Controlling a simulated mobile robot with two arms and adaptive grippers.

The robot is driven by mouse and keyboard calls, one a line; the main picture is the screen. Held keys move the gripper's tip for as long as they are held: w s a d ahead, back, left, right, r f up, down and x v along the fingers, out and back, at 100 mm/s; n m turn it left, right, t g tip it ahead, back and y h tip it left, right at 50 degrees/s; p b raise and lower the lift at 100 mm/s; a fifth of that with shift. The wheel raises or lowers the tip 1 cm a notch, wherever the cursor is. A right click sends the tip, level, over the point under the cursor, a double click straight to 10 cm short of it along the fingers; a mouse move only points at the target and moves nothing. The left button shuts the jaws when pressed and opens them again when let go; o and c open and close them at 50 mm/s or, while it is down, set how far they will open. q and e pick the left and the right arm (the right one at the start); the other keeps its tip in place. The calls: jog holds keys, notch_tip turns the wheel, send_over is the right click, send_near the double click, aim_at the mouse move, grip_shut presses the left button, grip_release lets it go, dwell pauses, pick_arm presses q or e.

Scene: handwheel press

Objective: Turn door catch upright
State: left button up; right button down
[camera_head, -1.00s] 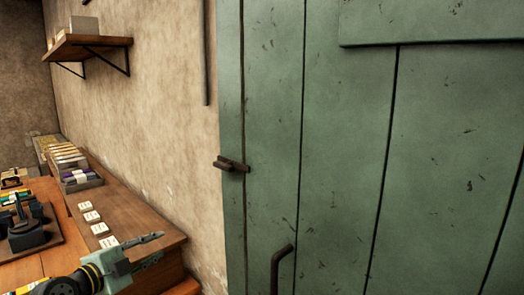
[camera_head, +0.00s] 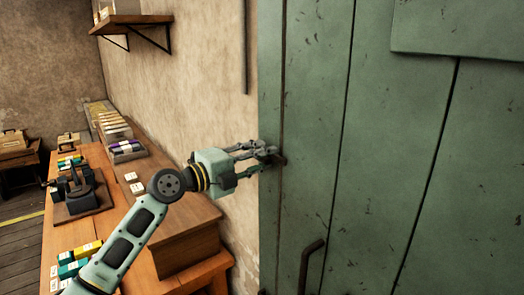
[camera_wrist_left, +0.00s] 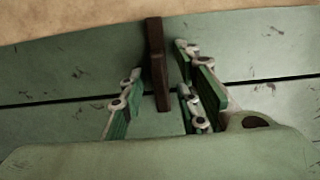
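The door catch (camera_head: 279,160) is a small dark brown bar at the left edge of the green door (camera_head: 320,120). In the head view it is mostly hidden behind my left gripper (camera_head: 262,157). In the left wrist view the catch (camera_wrist_left: 157,65) shows clearly, pointing from the door towards the wall, so it lies sideways, not upright. My left gripper also shows in the left wrist view (camera_wrist_left: 157,88). My right gripper is not in view.
A dark door handle (camera_head: 311,262) sits lower on the door. A wooden bench (camera_head: 185,225) with small cards and boxes runs along the wall at left. A black press (camera_head: 78,190) stands on the table. A shelf (camera_head: 130,20) hangs above.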

pick_arm(q)
jog(key=shift+w, duration=0.1)
jog(key=shift+d, duration=0.1)
grip_shut()
dwell(0.3)
